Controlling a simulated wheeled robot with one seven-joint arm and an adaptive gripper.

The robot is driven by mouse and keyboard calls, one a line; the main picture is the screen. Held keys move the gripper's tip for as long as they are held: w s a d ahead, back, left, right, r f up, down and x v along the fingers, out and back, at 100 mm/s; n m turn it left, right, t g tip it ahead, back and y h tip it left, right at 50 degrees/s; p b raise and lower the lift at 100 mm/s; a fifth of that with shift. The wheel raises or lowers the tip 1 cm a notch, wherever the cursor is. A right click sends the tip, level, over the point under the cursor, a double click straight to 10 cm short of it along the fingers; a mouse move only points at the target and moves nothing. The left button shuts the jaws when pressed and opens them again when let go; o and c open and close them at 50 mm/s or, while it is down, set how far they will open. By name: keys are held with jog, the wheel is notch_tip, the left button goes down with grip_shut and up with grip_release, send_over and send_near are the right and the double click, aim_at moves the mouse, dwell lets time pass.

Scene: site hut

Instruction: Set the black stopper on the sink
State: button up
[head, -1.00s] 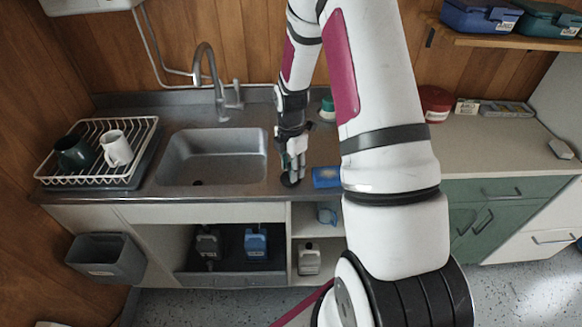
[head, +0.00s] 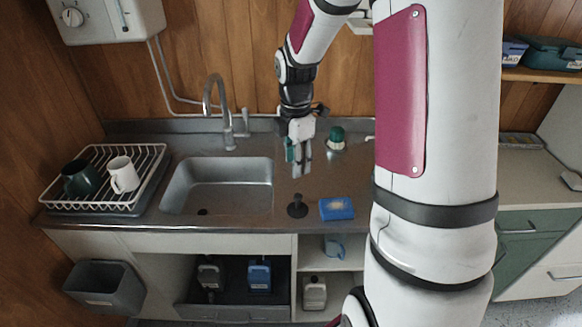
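The black stopper (head: 297,206) stands on the steel counter just right of the sink (head: 222,187), its handle pointing up. It is apart from the basin and left of a blue sponge packet (head: 337,208). The sink's basin is empty, with a dark drain hole near its front left. My gripper (head: 301,172) points down above and behind the stopper, with a visible gap between them. It holds nothing that I can see. The fingers are small and partly overlap, so their opening is unclear.
A white dish rack (head: 152,180) with a green mug (head: 80,179) and a white mug (head: 123,175) stands left of the sink. The faucet (head: 217,105) rises behind the basin. A green-capped container (head: 336,138) stands behind the sponge. My arm hides the counter farther right.

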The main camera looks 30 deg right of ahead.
jog(key=s+a+r+m+t, duration=0.5)
jog(key=s+a+r+m, duration=1)
jog(key=s+r+m, duration=0.2)
jog(key=shift+s+a+r, duration=0.25)
jog(key=shift+s+r, duration=0.7)
jog(key=shift+s, duration=0.2)
